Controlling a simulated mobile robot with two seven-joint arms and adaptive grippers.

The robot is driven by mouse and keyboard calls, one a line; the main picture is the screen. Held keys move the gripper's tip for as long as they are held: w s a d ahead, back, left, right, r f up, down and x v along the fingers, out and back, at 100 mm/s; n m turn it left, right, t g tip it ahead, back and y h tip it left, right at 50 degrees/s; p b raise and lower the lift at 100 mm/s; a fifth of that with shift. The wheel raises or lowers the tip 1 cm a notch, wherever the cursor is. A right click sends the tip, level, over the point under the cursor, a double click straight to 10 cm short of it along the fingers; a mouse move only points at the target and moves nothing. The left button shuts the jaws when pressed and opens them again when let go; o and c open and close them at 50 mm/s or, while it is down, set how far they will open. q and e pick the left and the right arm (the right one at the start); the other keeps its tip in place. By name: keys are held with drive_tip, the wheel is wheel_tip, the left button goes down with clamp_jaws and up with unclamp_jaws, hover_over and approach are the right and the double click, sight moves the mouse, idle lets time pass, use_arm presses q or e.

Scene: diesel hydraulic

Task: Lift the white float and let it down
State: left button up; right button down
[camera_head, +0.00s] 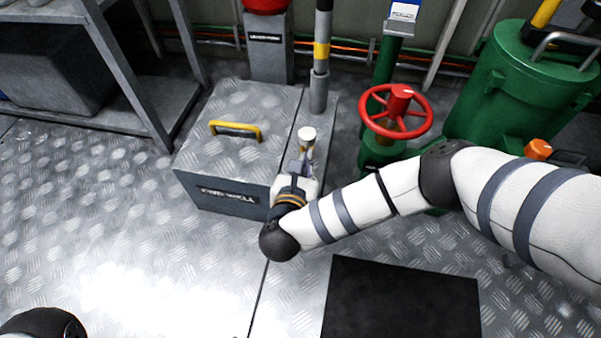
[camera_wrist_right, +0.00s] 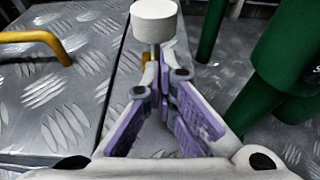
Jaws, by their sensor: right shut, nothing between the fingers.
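The white float (camera_head: 307,133) is a short white cylinder beside the right edge of the grey metal box, on a thin stem. It shows large at the top of the right wrist view (camera_wrist_right: 154,20), with its stem below it. My right gripper (camera_head: 304,158) is just below the float. Its purple-padded fingers (camera_wrist_right: 158,72) are shut with nothing between them, their tips close to the stem. I cannot tell whether they touch it. The stem's lower part is hidden behind the fingers. My left gripper is out of view.
The grey box (camera_head: 225,155) has a yellow handle (camera_head: 236,130) on its lid. A red handwheel (camera_head: 398,108) on a green pipe and a green tank (camera_head: 525,85) stand to the right. A black mat (camera_head: 400,302) lies in front.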

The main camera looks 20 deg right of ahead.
drive_tip(key=shift+w+d+f, duration=0.1)
drive_tip(key=shift+w+d, duration=0.05)
drive_tip(key=shift+w, duration=0.05)
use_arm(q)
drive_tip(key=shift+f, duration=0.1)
